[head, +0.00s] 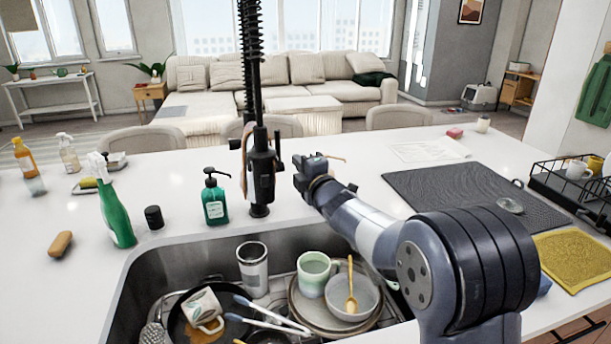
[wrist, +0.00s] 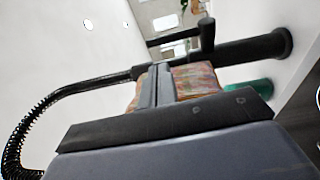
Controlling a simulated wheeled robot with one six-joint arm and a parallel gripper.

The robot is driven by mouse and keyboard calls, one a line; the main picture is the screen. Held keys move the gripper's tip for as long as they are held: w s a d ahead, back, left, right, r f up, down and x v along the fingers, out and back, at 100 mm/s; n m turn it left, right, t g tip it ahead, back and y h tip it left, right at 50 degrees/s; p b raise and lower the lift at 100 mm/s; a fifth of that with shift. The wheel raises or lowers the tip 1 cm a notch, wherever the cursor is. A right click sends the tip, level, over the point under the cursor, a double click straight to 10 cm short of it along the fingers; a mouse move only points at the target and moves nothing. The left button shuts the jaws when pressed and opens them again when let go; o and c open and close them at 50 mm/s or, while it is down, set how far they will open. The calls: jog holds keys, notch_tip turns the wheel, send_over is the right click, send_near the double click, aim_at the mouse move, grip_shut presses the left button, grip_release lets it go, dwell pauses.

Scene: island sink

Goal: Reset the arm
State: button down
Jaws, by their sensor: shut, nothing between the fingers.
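My arm reaches from the lower right over the sink's right side. My gripper (head: 300,167) is small and partly hidden by my wrist in the head view, just right of the black faucet (head: 260,170). In the wrist view my gripper's dark fingers (wrist: 157,85) are together, with nothing seen held. The faucet's black post (wrist: 250,48) and coiled hose (wrist: 22,125) show close around the fingers there. I cannot tell whether they touch. A reddish patterned patch behind the fingers is unclear.
The sink (head: 190,255) holds a pan, mugs, a tumbler, bowls and tongs. A green soap bottle (head: 214,197) stands left of the faucet and a green spray bottle (head: 116,210) farther left. A dark mat (head: 450,190), dish rack (head: 575,185) and yellow cloth (head: 572,258) lie right.

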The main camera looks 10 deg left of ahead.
jog(key=shift+b+v, duration=0.3)
jog(key=shift+v, duration=1.3)
jog(key=shift+a, duration=0.1)
